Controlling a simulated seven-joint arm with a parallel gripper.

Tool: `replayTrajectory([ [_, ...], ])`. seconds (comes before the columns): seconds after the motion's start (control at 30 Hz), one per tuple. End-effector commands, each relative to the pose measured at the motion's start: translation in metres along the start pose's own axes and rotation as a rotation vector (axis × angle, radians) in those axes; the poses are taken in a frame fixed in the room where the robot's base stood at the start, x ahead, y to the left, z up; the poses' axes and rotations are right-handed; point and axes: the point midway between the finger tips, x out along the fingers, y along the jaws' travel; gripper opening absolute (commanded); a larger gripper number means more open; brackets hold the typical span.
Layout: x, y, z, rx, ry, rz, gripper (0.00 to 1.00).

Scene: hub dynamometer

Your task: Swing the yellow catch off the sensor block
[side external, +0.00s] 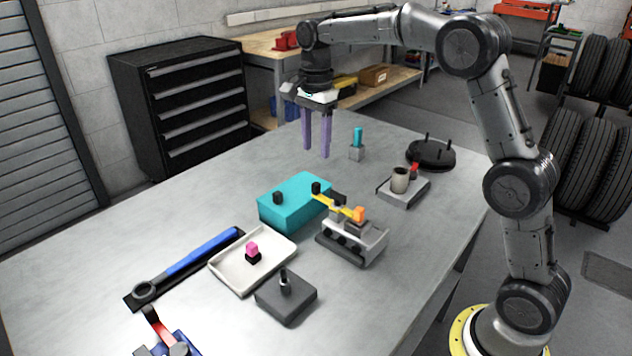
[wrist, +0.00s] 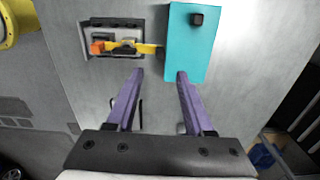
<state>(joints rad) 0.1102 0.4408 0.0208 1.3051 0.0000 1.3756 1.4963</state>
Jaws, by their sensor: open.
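In the wrist view the catch (wrist: 147,48) reaches from the fixture (wrist: 113,22) toward the teal box (wrist: 202,62). Dark and grey blocks sit under the catch; I cannot tell clearly which is the sensor block. My gripper (side external: 316,153), with purple fingers, is open and empty, high above the table behind the teal box, apart from the catch. Its fingers also show in the wrist view (wrist: 160,72).
The teal box (side external: 290,210) with a black knob stands left of the fixture. A white tray (side external: 228,268) with a pink-topped piece, a dark block (side external: 290,303) and a blue-handled wrench (side external: 190,262) lie nearer. A cup (side external: 400,180) and a black disc (side external: 430,155) stand right.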

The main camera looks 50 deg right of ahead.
Motion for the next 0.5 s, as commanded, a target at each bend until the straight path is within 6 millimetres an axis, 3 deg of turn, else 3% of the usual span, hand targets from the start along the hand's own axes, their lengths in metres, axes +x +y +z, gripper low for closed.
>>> replayTrajectory([
  [0.3, 0.063, 0.001, 0.000, -0.001, 0.000, 0.003, 0.53],
  [0.5, 0.091, 0.001, 0.000, -0.001, 0.000, 0.002, 0.53],
])
